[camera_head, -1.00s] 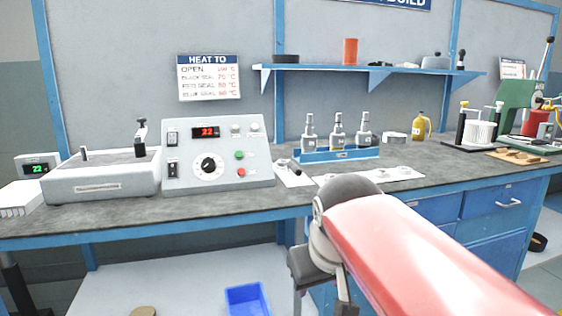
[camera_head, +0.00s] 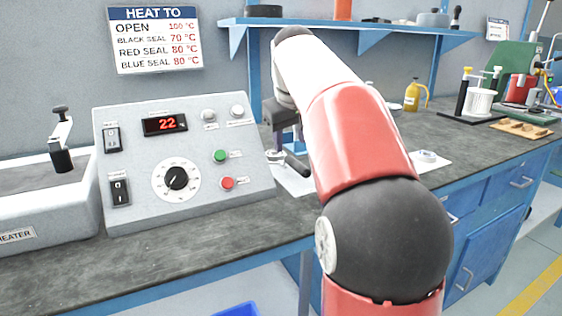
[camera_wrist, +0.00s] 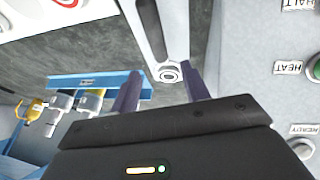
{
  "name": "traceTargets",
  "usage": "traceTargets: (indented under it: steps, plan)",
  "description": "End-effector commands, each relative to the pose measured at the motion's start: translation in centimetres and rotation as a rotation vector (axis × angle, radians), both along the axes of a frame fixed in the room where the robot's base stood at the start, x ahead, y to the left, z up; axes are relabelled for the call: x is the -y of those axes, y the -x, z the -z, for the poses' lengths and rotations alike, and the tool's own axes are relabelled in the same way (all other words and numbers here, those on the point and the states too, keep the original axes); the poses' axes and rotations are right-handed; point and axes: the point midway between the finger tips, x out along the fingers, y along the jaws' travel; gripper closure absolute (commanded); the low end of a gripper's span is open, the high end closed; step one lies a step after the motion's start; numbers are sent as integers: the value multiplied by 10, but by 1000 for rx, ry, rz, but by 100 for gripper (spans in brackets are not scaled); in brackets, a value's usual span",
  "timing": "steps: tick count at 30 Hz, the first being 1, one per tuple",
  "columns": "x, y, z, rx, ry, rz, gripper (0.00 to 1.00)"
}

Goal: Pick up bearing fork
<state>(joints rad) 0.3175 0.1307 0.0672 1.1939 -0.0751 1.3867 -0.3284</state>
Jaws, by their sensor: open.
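The bearing fork appears to be the small metal tool with a dark handle (camera_head: 296,166) on a white sheet beside the control box. In the wrist view a pale grey piece with a round metal end (camera_wrist: 168,72) shows between my fingers, with a dark strip along it. I take it for the fork, but only part of it is in view. My gripper (camera_wrist: 160,70) is open, with one finger on each side of that end. In the head view my gripper (camera_head: 286,130) is above the tool, partly hidden by my arm. Contact cannot be told.
The control box (camera_head: 185,165) reads 22 and stands close left of my gripper; it also fills the wrist view's right side (camera_wrist: 290,95). A yellow bottle (camera_head: 411,96) stands farther right. A shelf (camera_head: 350,27) hangs behind.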

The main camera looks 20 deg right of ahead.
Motion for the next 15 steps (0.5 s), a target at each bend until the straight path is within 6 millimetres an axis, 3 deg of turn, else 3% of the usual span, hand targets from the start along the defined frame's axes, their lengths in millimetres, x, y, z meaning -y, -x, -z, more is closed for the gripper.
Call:
traceTargets:
  steps: [9,15]
  plan:
    - [7,-10,45,-2,-1,0,54]
    - [9,-16,57,1,0,0,54]
